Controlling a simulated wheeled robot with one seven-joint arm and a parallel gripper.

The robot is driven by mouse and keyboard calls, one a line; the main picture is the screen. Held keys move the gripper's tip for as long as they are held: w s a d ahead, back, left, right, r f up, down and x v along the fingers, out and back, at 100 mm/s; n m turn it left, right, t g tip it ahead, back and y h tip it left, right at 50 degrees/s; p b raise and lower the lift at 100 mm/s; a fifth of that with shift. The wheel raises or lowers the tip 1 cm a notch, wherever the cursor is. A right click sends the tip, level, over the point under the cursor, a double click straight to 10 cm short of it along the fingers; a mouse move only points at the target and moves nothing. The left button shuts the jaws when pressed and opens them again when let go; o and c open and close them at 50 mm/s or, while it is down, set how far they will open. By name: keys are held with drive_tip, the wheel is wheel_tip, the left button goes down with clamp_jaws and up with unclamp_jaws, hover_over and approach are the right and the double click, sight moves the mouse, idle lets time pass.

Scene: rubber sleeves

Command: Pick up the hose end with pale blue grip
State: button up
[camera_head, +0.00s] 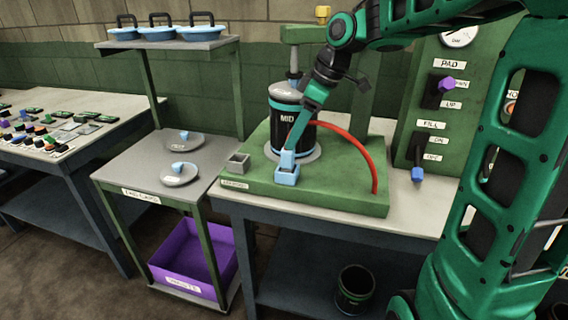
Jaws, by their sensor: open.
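The pale blue grip (287,159) of the hose end stands upright in a small pale blue socket (287,177) at the front of the green base. A red hose (355,146) arcs from the base's right side up and left, passing out of sight behind my gripper. My gripper (291,150) reaches down from the upper right in front of the drum, with its tip right at the top of the pale blue grip. It is open. The fingers are small here and overlap the grip, so I cannot tell whether they touch it.
A black drum (283,124) marked MID stands close behind my gripper. A grey socket (238,162) sits left on the green base (330,190). A control panel (428,110) rises at right. The left trolley top (140,180) holds two plates with pale blue pieces.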

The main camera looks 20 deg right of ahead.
sight(288, 163)
drive_tip(key=shift+s+x, duration=0.15)
drive_tip(key=shift+x, duration=1.35)
drive_tip(key=shift+s+x, duration=0.15)
drive_tip(key=shift+x, duration=1.35)
drive_tip(key=shift+a, duration=0.2)
drive_tip(key=c, duration=1.2)
